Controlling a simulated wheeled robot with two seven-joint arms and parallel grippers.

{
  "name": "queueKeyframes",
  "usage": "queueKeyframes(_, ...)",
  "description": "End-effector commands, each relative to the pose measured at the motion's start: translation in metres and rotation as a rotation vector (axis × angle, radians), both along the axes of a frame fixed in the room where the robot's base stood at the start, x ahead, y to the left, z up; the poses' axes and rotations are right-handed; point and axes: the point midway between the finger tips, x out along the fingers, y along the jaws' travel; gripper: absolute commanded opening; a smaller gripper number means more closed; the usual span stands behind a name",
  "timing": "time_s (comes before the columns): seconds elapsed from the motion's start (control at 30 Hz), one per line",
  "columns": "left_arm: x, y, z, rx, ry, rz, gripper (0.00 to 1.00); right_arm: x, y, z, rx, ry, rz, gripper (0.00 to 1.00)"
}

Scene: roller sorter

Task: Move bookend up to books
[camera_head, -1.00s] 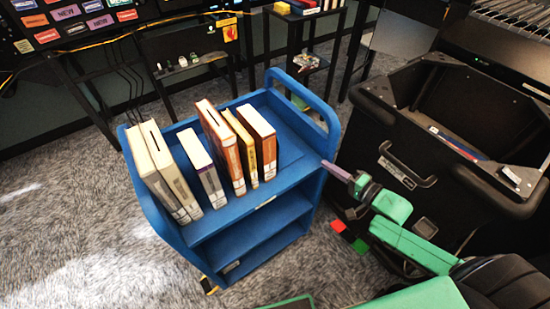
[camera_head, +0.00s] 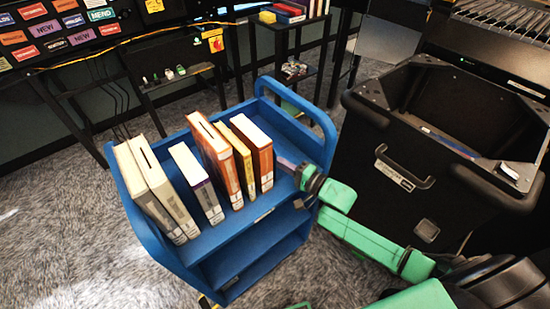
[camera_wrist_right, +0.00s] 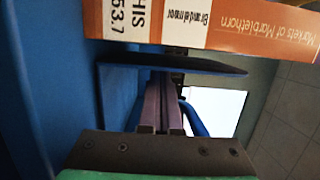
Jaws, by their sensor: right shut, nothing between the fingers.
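A row of books (camera_head: 215,165) stands on the top shelf of a blue cart (camera_head: 245,225); some lean, with gaps between them. The rightmost is an orange-red book (camera_head: 267,166), and an orange book (camera_wrist_right: 210,30) fills the top of the right wrist view. A dark flat plate, apparently the bookend (camera_wrist_right: 175,64), stands between that book and my right gripper (camera_wrist_right: 165,90). I cannot pick the bookend out in the head view. My right gripper (camera_head: 284,163) is shut and empty over the shelf's right part; whether its tips touch the plate is unclear. My left gripper is out of view.
The cart's raised blue end rail (camera_head: 322,125) stands close to my right gripper. A large black bin (camera_head: 400,185) is right of the cart. A black rack (camera_head: 295,65) stands behind. Grey carpet (camera_head: 60,220) is open at left.

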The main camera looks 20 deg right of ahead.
Motion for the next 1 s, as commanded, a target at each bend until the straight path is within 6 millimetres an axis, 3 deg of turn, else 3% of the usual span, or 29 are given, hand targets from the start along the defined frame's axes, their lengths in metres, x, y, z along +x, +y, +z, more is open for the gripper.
queueKeyframes(0.33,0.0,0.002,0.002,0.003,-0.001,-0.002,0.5,-0.002,0.003,0.0,-0.001,0.001,-0.001,0.0)
queueKeyframes(0.5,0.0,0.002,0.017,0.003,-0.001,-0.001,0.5,-0.007,0.017,0.003,0.002,0.003,-0.001,0.0)
queueKeyframes(1.0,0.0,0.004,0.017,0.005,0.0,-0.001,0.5,-0.007,0.018,0.0,0.0,0.001,-0.003,0.0)
